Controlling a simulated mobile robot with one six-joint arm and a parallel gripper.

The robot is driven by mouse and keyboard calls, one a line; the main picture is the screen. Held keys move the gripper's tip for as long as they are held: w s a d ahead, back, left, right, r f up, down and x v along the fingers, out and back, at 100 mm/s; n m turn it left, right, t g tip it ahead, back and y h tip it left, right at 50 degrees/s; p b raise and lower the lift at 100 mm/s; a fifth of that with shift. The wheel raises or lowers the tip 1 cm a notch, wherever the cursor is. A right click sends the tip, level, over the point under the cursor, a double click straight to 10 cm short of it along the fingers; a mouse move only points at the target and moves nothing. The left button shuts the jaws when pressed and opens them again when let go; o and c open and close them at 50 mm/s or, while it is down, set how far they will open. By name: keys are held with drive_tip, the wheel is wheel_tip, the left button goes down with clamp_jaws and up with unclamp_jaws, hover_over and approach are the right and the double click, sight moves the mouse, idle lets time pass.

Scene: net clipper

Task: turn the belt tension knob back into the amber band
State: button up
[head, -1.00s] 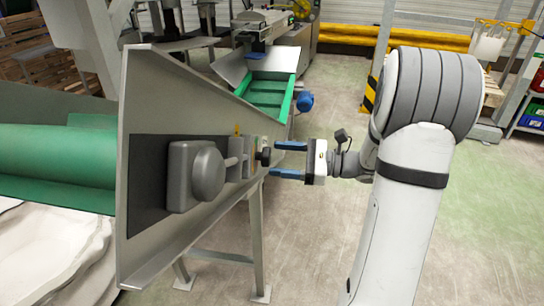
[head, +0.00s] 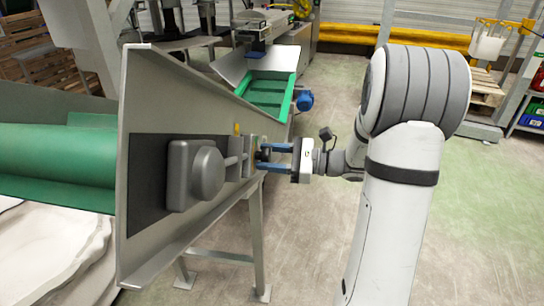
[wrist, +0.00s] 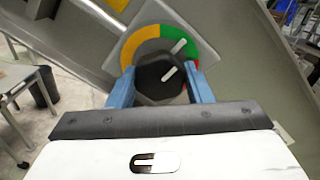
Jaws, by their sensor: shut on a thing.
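The black belt tension knob (wrist: 155,84) sits on a square grey plate (wrist: 124,42) on the machine's side panel. An arc around it runs from an amber band (wrist: 140,50) at left through green (wrist: 174,33) to red (wrist: 193,66) at right. A white pointer bar (wrist: 178,46) lies towards the green part, and a white line marks the knob's face. My gripper (wrist: 158,74) has its blue fingers on both sides of the knob, shut on it. In the head view, my gripper (head: 264,157) reaches the plate from the right and largely hides the knob.
A grey housing (head: 207,173) stands out from the sloping panel (head: 150,90) left of the knob. A green belt (head: 60,155) lies behind the panel. Support legs (head: 257,235) stand below. The floor to the right is open.

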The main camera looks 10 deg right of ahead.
drive_tip(key=shift+d, duration=0.15)
drive_tip(key=shift+c, duration=0.9)
drive_tip(key=shift+b, duration=0.3)
drive_tip(key=n+b, duration=0.6)
drive_tip(key=b, duration=0.1)
drive_tip(key=n+b, duration=0.4)
drive_tip(key=shift+f, duration=0.3)
drive_tip(key=n+b, duration=0.5)
drive_tip(key=b, duration=0.2)
drive_tip(key=shift+n, duration=0.3)
drive_tip(key=n+b, duration=0.3)
drive_tip(key=b, duration=0.1)
drive_tip(key=shift+r+n+b, duration=0.2)
drive_tip(key=shift+n+b, duration=0.3)
drive_tip(key=shift+b, duration=0.2)
drive_tip(key=shift+r, duration=0.1)
